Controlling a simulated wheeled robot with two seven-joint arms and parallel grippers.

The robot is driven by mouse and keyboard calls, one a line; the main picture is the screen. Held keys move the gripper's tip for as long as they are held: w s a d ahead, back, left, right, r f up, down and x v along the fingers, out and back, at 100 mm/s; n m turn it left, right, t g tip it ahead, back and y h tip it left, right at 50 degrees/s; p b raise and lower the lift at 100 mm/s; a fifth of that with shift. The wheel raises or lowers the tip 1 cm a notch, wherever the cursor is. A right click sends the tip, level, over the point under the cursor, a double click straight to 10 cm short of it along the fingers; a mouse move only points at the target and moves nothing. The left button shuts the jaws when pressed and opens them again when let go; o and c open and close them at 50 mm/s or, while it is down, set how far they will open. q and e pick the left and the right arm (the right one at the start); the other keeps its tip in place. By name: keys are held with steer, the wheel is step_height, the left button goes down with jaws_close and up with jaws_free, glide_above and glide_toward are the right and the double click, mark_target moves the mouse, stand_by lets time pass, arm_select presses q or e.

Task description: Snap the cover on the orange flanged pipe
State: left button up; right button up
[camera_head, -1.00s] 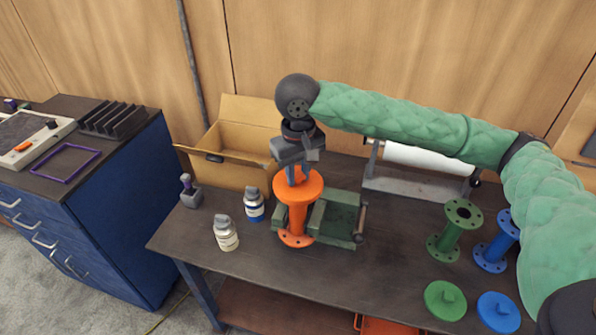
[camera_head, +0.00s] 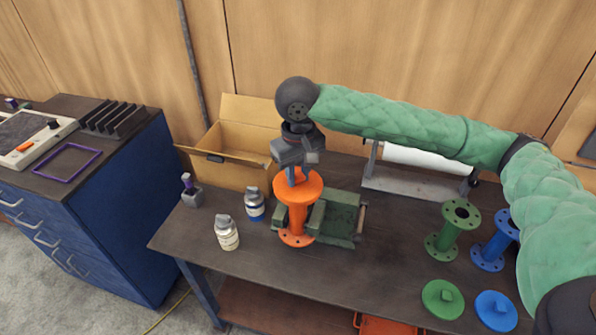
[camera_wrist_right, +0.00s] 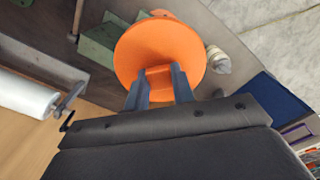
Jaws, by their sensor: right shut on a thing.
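The orange flanged pipe (camera_head: 297,218) stands upright by the green vise (camera_head: 338,222) on the table. An orange cover (camera_head: 306,186) is at the pipe's top; I cannot tell whether it is fully seated. My right gripper (camera_head: 297,178) points down from above, shut on the cover's knob. In the right wrist view the orange cover (camera_wrist_right: 160,50) is a round disc, and my right gripper's fingers (camera_wrist_right: 158,85) clasp its raised orange knob. The pipe below is mostly hidden there. My left gripper is not in view.
A white bottle (camera_head: 226,233) and a blue-labelled bottle (camera_head: 254,204) stand left of the pipe. An open cardboard box (camera_head: 225,172) and a paper roll (camera_head: 425,161) are behind. Green (camera_head: 452,228) and blue (camera_head: 494,246) flanged pipes with covers occupy the right side.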

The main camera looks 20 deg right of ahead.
mark_target(298, 175)
steer(key=shift+f+p, duration=0.25)
steer(key=shift+p, duration=0.25)
stand_by(0.8)
steer(key=shift+f+p, duration=0.1)
steer(key=shift+p, duration=0.5)
stand_by(0.6)
stand_by(0.3)
steer(key=o, duration=1.5)
steer(key=shift+r+p, duration=0.75)
steer(key=shift+r, duration=2)
